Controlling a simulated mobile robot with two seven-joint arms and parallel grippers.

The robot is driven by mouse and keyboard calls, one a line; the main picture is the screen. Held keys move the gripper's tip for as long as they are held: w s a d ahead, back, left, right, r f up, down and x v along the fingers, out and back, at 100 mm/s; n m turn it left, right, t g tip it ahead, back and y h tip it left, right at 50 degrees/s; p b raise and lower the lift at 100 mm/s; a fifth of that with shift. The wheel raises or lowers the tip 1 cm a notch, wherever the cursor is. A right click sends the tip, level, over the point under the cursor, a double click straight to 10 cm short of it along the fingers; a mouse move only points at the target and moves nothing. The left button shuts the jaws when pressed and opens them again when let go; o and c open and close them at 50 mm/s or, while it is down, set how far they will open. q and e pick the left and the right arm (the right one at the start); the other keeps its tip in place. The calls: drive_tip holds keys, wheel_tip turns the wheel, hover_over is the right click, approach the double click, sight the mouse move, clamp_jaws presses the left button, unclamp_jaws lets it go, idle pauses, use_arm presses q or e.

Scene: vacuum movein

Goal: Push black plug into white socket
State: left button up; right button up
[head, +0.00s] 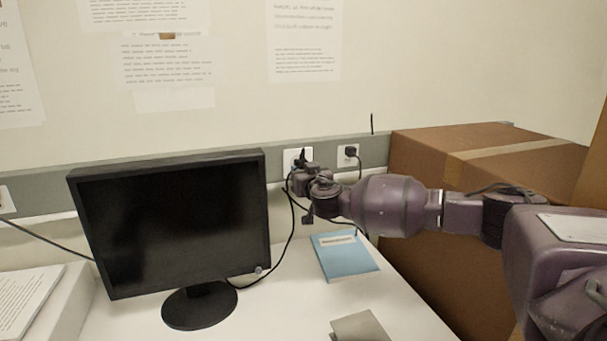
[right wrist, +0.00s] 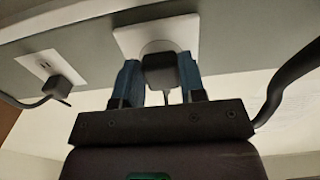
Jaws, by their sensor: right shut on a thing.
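The white socket (head: 290,154) is on the grey wall strip, right of the monitor. My right gripper (head: 299,164) is directly in front of it and hides part of its plate. In the right wrist view, the blue fingers of my right gripper (right wrist: 160,82) are shut on the black plug (right wrist: 160,70). The plug is lined up with the round recess of the white socket (right wrist: 185,29). It is at or partly in the recess; I cannot tell how deep. In the head view the plug is hidden by the gripper. My left gripper is not in view.
A second outlet (head: 342,161) with a black plug (head: 351,151) is just to the right. A black monitor (head: 175,220) stands left on the white desk (head: 275,315). A blue book (head: 345,258) lies below my arm. A large cardboard box (head: 430,160) stands right. Black cables hang near the gripper.

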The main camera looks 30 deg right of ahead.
use_arm(q)
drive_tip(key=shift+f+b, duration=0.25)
drive_tip(key=shift+b, duration=0.05)
use_arm(e)
drive_tip(key=shift+w+d, duration=0.1)
drive_tip(key=shift+w, duration=0.35)
drive_tip(key=o, duration=0.9)
drive_tip(key=shift+o, duration=0.2)
